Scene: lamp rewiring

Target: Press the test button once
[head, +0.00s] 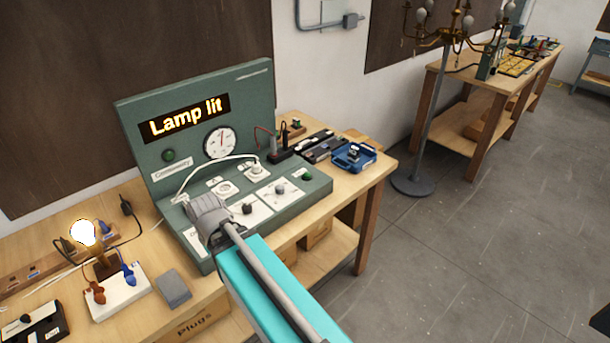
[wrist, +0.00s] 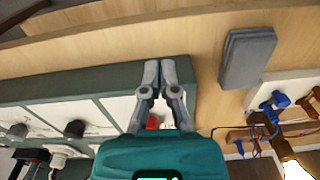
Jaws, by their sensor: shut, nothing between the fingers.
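The green test bench (head: 160,130) has an upright panel with a display (head: 185,117) reading "Lamp lit" and a sloped control deck. A red part (wrist: 153,122), apparently the test button, shows between my finger links in the wrist view. It is partly covered by my gripper body, and my arm hides that spot in the head view. My gripper (wrist: 160,65) is shut and empty, with its fingertips over the bench's edge in the picture. Whether they touch it cannot be told. The bulb (head: 83,233) glows on the workbench at left.
A grey block (head: 173,288) lies beside the bench; it also shows in the wrist view (wrist: 248,57). A blue tray (head: 353,157) stands right of the bench. A floor lamp (head: 430,120) stands beyond, with open floor at right.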

